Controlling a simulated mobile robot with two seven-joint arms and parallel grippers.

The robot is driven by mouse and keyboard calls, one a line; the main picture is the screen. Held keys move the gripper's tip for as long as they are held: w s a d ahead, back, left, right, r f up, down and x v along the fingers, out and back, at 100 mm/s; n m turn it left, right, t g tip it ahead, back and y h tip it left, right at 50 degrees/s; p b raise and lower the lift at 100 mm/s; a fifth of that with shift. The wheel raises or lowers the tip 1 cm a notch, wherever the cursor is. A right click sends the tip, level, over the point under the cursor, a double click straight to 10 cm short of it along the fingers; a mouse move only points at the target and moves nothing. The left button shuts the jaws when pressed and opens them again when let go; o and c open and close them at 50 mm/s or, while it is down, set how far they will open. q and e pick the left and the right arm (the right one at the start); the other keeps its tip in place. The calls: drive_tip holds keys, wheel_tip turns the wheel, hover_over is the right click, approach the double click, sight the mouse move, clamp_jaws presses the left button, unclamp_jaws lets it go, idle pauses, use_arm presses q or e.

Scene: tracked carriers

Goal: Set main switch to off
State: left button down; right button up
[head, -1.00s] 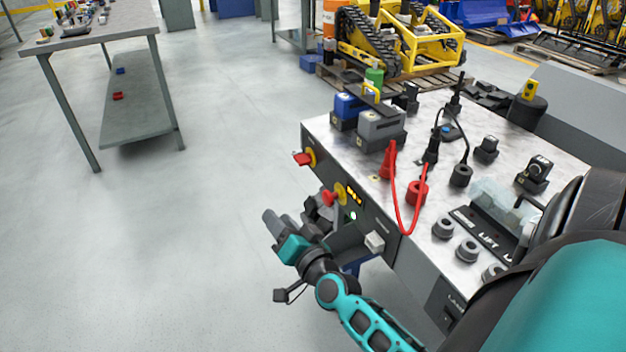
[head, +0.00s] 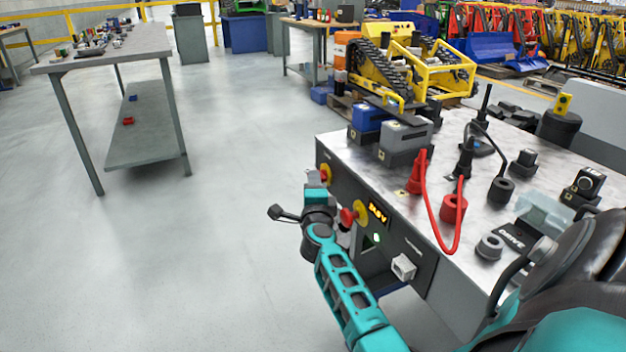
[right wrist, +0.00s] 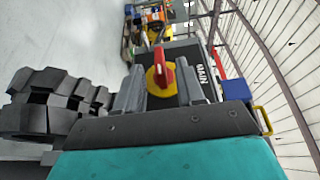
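The main switch is a red handle on a yellow disc (right wrist: 160,76), beside the label MAIN (right wrist: 202,74) in the right wrist view. Its handle lies along the direction of the label's lettering. In the head view the switch (head: 325,174) is at the far left of the console's front panel, partly covered by my right gripper (head: 320,199). In the right wrist view my right gripper (right wrist: 160,95) is open, with one grey finger on each side of the switch. I cannot tell whether they touch it. My left gripper is not in view.
Right of the switch are a red knob on yellow (head: 354,215), an amber display (head: 377,213) and a white block (head: 403,267). Blue (head: 369,120) and grey (head: 405,140) connectors and a red cable (head: 456,225) are on top. The floor left of the console is clear.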

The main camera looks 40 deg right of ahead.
drive_tip(key=b+x, duration=0.1)
drive_tip(key=x, duration=0.3)
drive_tip(key=shift+w+d+f+b, duration=0.15)
drive_tip(key=shift+w+b, duration=0.05)
drive_tip(key=shift+b, duration=0.15)
drive_tip(key=shift+w+d, duration=0.45)
drive_tip(key=shift+w, duration=0.05)
clamp_jaws()
